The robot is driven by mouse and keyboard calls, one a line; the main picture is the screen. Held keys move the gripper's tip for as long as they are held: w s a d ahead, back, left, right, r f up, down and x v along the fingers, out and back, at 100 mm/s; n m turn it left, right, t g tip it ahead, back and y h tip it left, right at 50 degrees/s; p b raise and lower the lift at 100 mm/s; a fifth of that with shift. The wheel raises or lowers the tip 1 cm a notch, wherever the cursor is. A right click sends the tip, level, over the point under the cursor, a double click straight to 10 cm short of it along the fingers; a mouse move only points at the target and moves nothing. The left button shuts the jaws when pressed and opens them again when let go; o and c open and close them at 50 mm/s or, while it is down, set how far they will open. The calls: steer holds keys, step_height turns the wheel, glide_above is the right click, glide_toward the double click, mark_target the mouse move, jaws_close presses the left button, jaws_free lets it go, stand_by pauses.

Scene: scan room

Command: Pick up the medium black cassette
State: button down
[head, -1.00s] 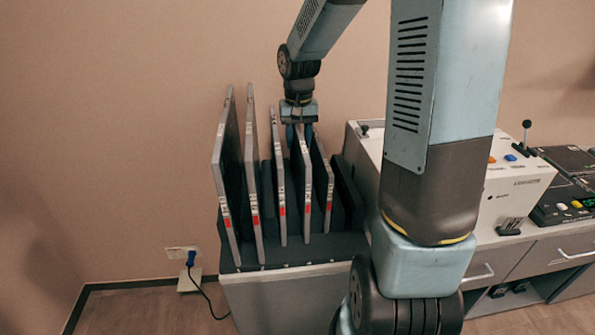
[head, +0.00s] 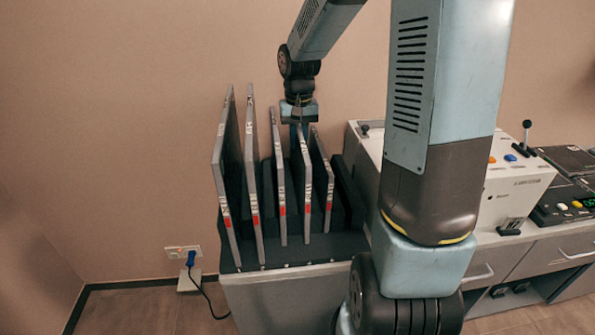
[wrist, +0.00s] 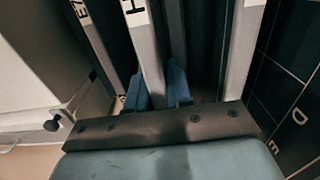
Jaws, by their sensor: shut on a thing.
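Several thin dark cassettes with grey edges stand upright in a rack (head: 300,252). The medium black cassette (head: 303,180) is fourth from the left, with a red mark on its front edge. My gripper (head: 299,133) is above the rack, pointing down, its fingers at the top of this cassette. In the wrist view, the blue fingers (wrist: 160,85) are on either side of the cassette's grey edge (wrist: 147,55), which carries an "H" label. The gripper is shut on it. The cassette is still down among the others; its lower end is hidden in the wrist view.
Neighbouring cassettes stand close on both sides, a medium one (head: 279,180) to the left and a smaller one (head: 323,175) to the right. Two taller ones (head: 226,180) stand farther left. A white console (head: 518,185) is to the right. A wall is behind the rack.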

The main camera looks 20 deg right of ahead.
steer(key=shift+r, duration=0.15)
stand_by(0.7)
step_height(320, 180, up, 28)
stand_by(0.5)
stand_by(0.3)
step_height(320, 180, up, 9)
stand_by(1.4)
steer(key=shift+f, duration=0.2)
